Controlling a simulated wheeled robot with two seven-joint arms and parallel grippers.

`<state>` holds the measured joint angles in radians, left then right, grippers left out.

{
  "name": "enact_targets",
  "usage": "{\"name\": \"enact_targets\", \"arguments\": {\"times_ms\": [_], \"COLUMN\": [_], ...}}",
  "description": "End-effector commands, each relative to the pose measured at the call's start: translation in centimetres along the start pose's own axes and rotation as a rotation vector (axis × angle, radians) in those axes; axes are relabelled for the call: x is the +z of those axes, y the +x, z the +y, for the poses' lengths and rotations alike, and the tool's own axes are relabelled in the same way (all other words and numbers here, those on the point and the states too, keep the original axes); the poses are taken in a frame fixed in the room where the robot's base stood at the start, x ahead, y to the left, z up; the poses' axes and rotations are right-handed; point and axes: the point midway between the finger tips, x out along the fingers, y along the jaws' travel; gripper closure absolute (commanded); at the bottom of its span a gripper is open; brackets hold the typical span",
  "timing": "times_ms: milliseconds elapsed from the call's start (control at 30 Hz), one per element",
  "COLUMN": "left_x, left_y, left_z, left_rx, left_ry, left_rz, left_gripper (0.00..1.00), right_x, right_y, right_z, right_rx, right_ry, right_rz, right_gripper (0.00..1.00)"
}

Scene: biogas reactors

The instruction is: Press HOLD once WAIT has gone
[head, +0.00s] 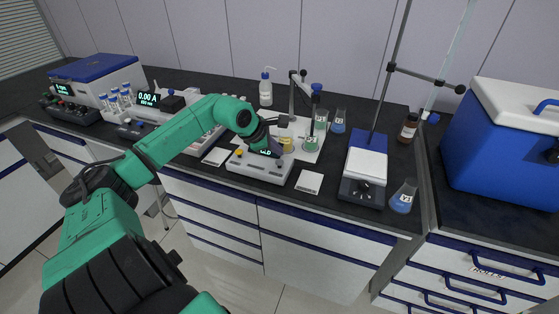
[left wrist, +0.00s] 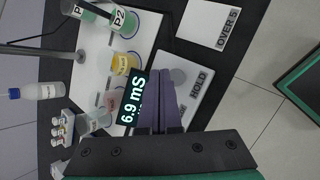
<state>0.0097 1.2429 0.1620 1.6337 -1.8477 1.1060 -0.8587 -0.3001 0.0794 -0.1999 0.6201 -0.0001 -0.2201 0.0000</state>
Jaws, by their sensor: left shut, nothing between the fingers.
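The white meter (head: 258,169) stands near the front edge of the bench. Its dark display (left wrist: 134,98) reads "6.9 mS" in the left wrist view, and I see no WAIT on it. The word HOLD (left wrist: 201,83) is printed on the meter's top face, with a round grey button (left wrist: 178,75) beside it. My left gripper (head: 275,149) is over the meter, partly covering the display in the head view. In the left wrist view its purple fingers (left wrist: 162,76) are together and empty, with the tips close beside the grey button. Contact cannot be told. My right gripper is not in view.
A yellow beaker (left wrist: 123,63) and green beaker P2 (left wrist: 127,24) stand behind the meter. A white card marked "OVER 5" (left wrist: 212,24) lies to its right.

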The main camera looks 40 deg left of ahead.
Motion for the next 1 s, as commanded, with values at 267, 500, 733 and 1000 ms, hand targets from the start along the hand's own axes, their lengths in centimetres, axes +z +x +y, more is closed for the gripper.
{"name": "enact_targets", "arguments": {"times_ms": [267, 500, 733, 1000], "left_x": [1.4, 1.8, 1.8, 1.8], "left_y": [-2.5, -3.4, -3.3, -3.3], "left_z": [1.4, 1.8, 1.8, 1.8], "left_rx": [0.001, 0.0, 0.0, 0.0], "left_ry": [0.001, -0.001, 0.0, 0.0], "left_rz": [0.0, -0.001, 0.0, 0.0], "left_gripper": [1.0, 1.0, 1.0, 1.0], "right_x": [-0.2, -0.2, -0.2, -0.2], "right_y": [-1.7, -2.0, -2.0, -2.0], "right_z": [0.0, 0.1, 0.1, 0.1], "right_rx": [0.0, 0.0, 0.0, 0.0], "right_ry": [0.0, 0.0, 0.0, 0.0], "right_rz": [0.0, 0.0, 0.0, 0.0], "right_gripper": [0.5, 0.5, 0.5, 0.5]}}
